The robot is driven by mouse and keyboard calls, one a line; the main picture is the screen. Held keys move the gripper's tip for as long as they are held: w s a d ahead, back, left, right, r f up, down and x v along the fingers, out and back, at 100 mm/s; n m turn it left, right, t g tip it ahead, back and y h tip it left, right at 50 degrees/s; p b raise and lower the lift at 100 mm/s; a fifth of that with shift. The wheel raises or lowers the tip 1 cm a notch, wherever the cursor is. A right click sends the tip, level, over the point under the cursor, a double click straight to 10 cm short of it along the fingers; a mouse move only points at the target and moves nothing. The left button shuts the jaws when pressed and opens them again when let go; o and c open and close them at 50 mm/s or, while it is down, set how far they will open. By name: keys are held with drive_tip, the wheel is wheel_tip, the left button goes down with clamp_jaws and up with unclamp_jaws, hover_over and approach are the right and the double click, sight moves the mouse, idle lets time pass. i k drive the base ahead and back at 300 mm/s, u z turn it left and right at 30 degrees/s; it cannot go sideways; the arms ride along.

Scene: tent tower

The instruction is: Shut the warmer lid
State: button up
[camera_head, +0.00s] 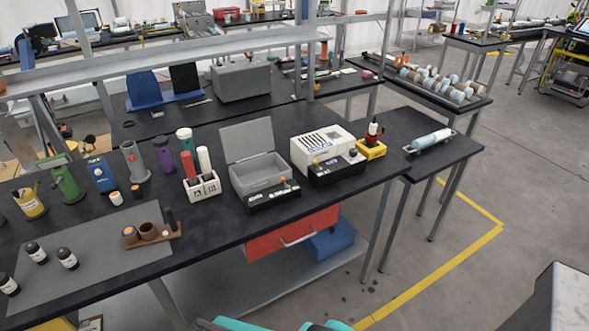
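A grey box that looks like the warmer (237,181) stands on the black workbench, near its front edge. Its lid (249,141) is hinged at the back and stands open, nearly upright, so the hollow inside shows. A black control strip with small knobs (272,195) sits at the front of the box. My gripper is not seen. Teal and dark rounded parts at the bottom edge may be mine, but I cannot tell.
A white vented device (322,147) stands just right of the box, and a white holder with bottles (202,187) just left. A red drawer (292,234) hangs under the bench (120,268). A metal shelf rail (190,50) crosses behind.

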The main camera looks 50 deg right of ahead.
sight(243, 142)
drive_tip(key=u, duration=0.6)
drive_tip(key=k, duration=0.15)
drive_tip(key=z, duration=2.2)
drive_tip(key=k, duration=0.6)
drive_tip(key=u, duration=0.45)
drive_tip(key=i, duration=0.5)
drive_tip(key=z, duration=0.1)
